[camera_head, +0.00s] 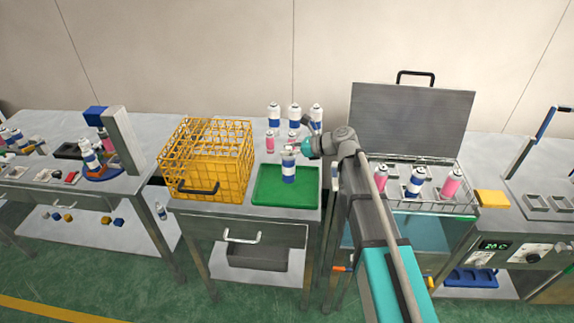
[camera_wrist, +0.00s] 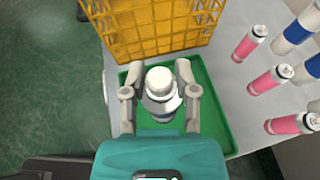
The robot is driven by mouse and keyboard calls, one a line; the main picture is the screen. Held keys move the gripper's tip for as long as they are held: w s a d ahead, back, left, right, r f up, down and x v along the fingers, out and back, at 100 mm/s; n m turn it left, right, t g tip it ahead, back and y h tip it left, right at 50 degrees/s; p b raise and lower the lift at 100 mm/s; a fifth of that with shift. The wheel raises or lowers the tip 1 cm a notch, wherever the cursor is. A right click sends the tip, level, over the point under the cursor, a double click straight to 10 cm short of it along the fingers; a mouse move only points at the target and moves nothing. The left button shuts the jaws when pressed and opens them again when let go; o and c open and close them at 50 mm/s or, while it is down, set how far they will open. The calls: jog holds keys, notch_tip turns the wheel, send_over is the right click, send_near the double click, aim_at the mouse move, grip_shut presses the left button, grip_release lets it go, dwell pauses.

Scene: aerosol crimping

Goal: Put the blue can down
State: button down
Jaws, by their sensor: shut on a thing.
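The blue can (camera_head: 289,170), white with a blue band, is upright over the green tray (camera_head: 262,198). My gripper (camera_head: 290,152) reaches in from the right and is shut on its upper part. In the wrist view the can (camera_wrist: 160,82) shows from above, its white top between the two fingers of my gripper (camera_wrist: 160,95). The green tray (camera_wrist: 215,140) lies below and around it. I cannot tell whether the can's base touches the tray.
A yellow wire basket (camera_head: 207,160) stands left of the tray. Several blue-banded and pink cans (camera_head: 294,112) stand behind it. An open-lidded bath (camera_head: 415,190) with cans in a wire rack is at the right. The rest of the tray looks empty.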

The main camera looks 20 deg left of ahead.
jog(key=shift+w+a+f+b, duration=0.35)
jog(key=shift+w+f+b, duration=0.2)
jog(key=shift+f, duration=0.25)
jog(key=shift+w+a+f+b, duration=0.15)
jog(key=shift+w+f+b, duration=0.2)
jog(key=shift+f+b, duration=1.55)
jog(key=shift+f, duration=0.2)
jog(key=shift+c, duration=1.8)
grip_release()
jog(key=shift+r, duration=0.2)
